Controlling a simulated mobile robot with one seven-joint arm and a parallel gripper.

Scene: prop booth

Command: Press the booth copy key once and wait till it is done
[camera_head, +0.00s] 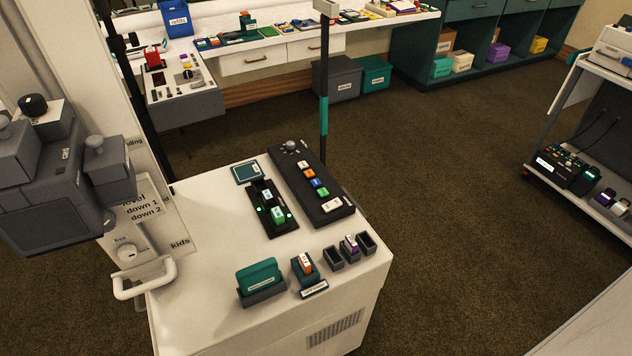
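A white cabinet (215,215) stands in front of me. On its top lies a long black panel (290,172) with a knob, a short row of orange, blue and green keys (317,183), and a separate white key (332,205) at its near end. The white key's lettering is too small to read, so I cannot tell for sure which key is the copy key. Left of this panel, a black dock (285,227) holds a green-and-white cartridge (278,214) and a darker piece behind it. Small green lights glow on the dock. My gripper is not in view.
Small holders with cards and cartridges (303,268) line the cabinet's near edge, beside a teal card box (258,276). A dark pole (324,90) rises behind the panel. A bulky grey device (50,180) fills the left. Carpet (450,200) is clear to the right.

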